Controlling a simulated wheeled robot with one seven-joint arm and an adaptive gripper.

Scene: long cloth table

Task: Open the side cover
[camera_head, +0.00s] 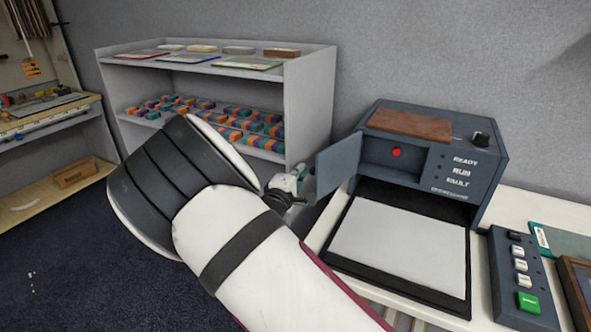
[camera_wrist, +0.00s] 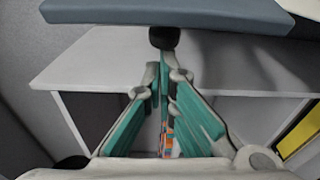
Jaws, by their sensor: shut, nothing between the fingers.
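The side cover (camera_head: 339,165) is a blue-grey panel on the left of the dark blue-grey machine (camera_head: 468,180). It stands swung out to the left, and a recess with a red button (camera_head: 397,152) shows beside it. My gripper (camera_head: 303,177) is at the cover's left, outer side; my arm partly hides it. In the wrist view my gripper's teal fingers (camera_wrist: 161,67) are shut with nothing between them. Their tips are just below a black knob (camera_wrist: 164,37) under a blue-grey panel (camera_wrist: 170,13), which appears to be the cover. I cannot tell whether they touch.
A black tray with a white sheet (camera_head: 400,245) extends from the machine's front. A control box (camera_head: 522,280) with several buttons is at right on the table. A grey shelf (camera_head: 310,100) with coloured blocks stands behind my arm. A wooden lid (camera_head: 410,124) lies on the machine.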

